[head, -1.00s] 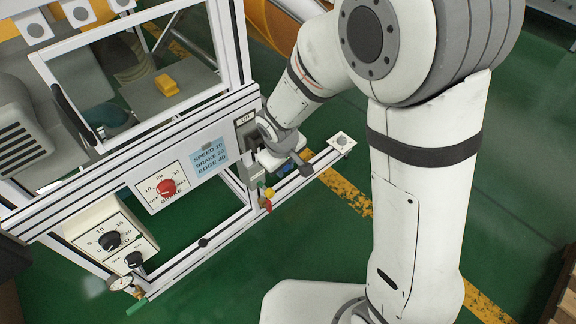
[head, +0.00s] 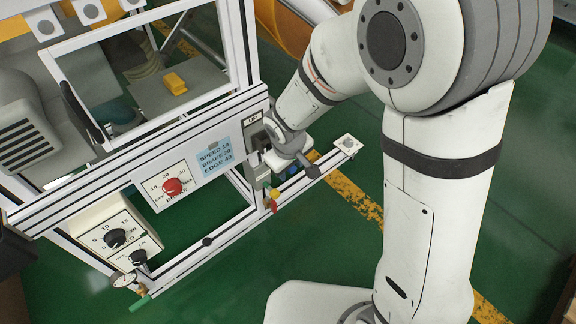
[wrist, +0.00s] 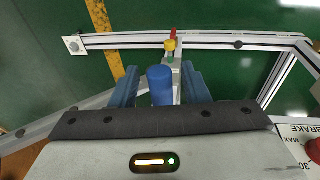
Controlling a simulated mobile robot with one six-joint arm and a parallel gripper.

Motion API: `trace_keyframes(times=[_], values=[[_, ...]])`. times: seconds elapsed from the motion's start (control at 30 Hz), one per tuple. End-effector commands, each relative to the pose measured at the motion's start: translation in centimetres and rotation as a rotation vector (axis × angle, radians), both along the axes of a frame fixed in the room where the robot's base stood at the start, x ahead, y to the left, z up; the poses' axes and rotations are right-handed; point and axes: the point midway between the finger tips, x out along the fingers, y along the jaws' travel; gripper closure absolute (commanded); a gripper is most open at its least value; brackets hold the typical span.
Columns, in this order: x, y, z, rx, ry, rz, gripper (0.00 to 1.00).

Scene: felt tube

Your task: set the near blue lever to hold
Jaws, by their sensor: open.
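In the wrist view a blue cylindrical lever handle (wrist: 160,85) stands between the two blue-grey fingers of my gripper (wrist: 160,91). The fingers are apart, with a gap showing on each side of the handle, and no grip is visible. In the head view my gripper (head: 290,158) is at the right end of the machine frame, beside a small grey box under a white label plate (head: 253,118). My arm and gripper hide most of the lever there, and its set position cannot be read.
A red and yellow fitting (head: 271,199) stands close to my gripper, and it also shows in the wrist view (wrist: 171,42). A red brake knob (head: 172,187), a black dial (head: 115,238) and a blue note (head: 214,157) are left along the frame.

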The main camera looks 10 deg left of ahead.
Motion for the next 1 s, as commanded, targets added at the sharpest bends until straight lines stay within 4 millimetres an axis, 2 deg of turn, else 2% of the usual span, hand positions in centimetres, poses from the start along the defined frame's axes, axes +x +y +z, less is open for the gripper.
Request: trace_keyframes(times=[0.2,0.4,0.57,1.0], values=[[-0.7,0.1,3.9,0.002,-0.003,0.000,0.58],[-1.3,0.1,6.5,0.002,-0.003,0.000,0.58],[-1.6,0.1,7.2,0.001,-0.001,0.001,0.58],[-1.6,0.1,7.2,0.001,-0.001,0.001,0.58]])
